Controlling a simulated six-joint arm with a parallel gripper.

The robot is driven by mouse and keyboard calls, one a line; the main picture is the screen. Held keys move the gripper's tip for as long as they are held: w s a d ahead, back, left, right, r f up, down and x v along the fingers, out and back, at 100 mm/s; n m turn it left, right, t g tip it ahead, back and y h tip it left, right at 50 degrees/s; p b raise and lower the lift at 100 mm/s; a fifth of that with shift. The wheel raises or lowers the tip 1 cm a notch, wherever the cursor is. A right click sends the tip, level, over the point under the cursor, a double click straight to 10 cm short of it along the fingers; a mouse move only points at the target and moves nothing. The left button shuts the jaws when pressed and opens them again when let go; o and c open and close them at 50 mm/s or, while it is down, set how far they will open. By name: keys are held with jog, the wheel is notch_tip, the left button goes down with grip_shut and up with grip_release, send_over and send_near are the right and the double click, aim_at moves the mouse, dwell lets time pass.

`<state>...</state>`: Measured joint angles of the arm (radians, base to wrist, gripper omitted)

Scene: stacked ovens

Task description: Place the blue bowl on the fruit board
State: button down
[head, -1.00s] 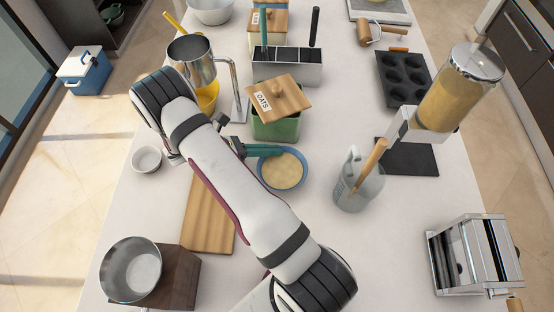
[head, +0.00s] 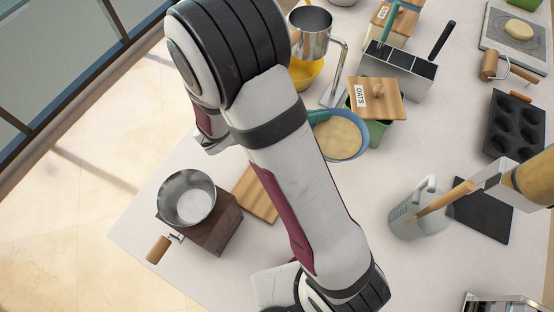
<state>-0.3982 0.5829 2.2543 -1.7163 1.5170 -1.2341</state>
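The blue bowl (head: 361,149) holds something pale beige and stands on the white counter, right of my arm and just in front of the green oats canister. A light wooden board (head: 255,196), probably the fruit board, lies left of the bowl. My forearm covers much of it, and no fruit shows on its visible part.
The oats canister (head: 376,97) stands close behind the bowl. A grinder (head: 205,225) with a metal cup stands at the counter's left corner. A pitcher (head: 418,212) and a dark slab (head: 484,213) stand to the right. The counter between bowl and pitcher is clear.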

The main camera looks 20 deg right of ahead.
jog(key=w+a+f, duration=0.1)
jog(key=a+f, duration=0.2)
jog(key=w+a+f, duration=0.2)
jog(key=a+f, duration=0.2)
jog(key=w+a+f, duration=0.2)
jog(key=a+f, duration=0.1)
jog(key=shift+w+a+f, duration=0.15)
jog(key=shift+w+a, duration=0.05)
jog(key=shift+w, duration=0.05)
jog(key=shift+f, duration=0.3)
jog(key=shift+f, duration=0.15)
jog(key=c, duration=1)
grip_release()
jog(key=shift+c, duration=0.2)
